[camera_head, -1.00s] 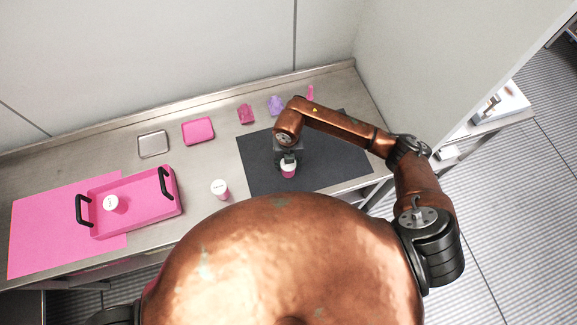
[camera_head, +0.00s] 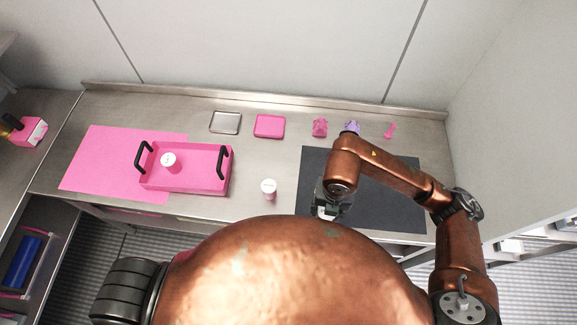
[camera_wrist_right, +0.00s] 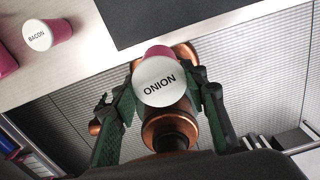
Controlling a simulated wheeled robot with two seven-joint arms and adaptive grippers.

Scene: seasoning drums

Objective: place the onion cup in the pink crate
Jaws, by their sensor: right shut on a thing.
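The onion cup (camera_wrist_right: 160,82) has a white lid reading ONION and a pink body. My right gripper (camera_wrist_right: 163,88) is shut on it, with a dark finger on each side. In the head view the gripper (camera_head: 328,206) holds the cup near the counter's front edge, and the wrist view shows floor behind it. The pink crate (camera_head: 208,184) has two black handles and stands left of the gripper, partly on a pink mat (camera_head: 100,165). A white-lidded cup (camera_head: 168,160) is inside the crate. My left gripper is not in view.
The bacon cup (camera_wrist_right: 45,35) stands on the counter between crate and gripper, also seen in the head view (camera_head: 268,188). A dark mat (camera_head: 390,205) lies right. A metal tray (camera_head: 225,122), a pink tray (camera_head: 269,126) and small pink and purple items line the back.

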